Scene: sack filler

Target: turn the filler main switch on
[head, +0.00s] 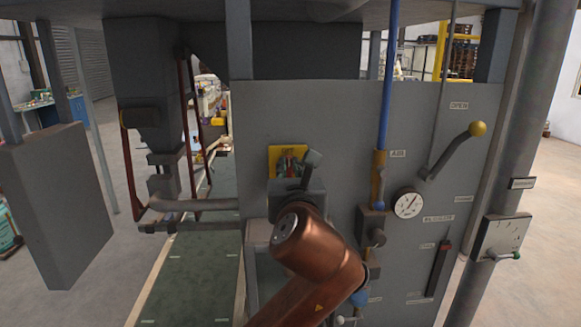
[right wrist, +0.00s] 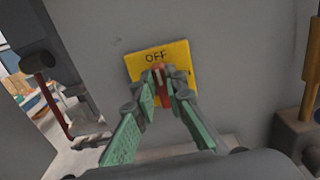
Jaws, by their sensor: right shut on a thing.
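The main switch is a red handle (right wrist: 158,84) on a yellow plate (right wrist: 178,54) marked OFF at its top. The plate (head: 288,150) also shows in the head view, on the grey panel left of the gauge. My right gripper (right wrist: 160,76) is shut on the red handle, with one green-padded finger on each side of it. In the head view my right gripper (head: 290,168) is at the plate, and my wrist hides its lower part. The handle looks roughly upright, towards the OFF word. My left gripper is not in view.
The grey panel (head: 330,110) also carries a round gauge (head: 408,203), a lever with a yellow knob (head: 477,129) and a blue pipe (head: 388,80), all right of my wrist. A green conveyor belt (head: 195,260) and a hanging spout (head: 145,85) are on the left.

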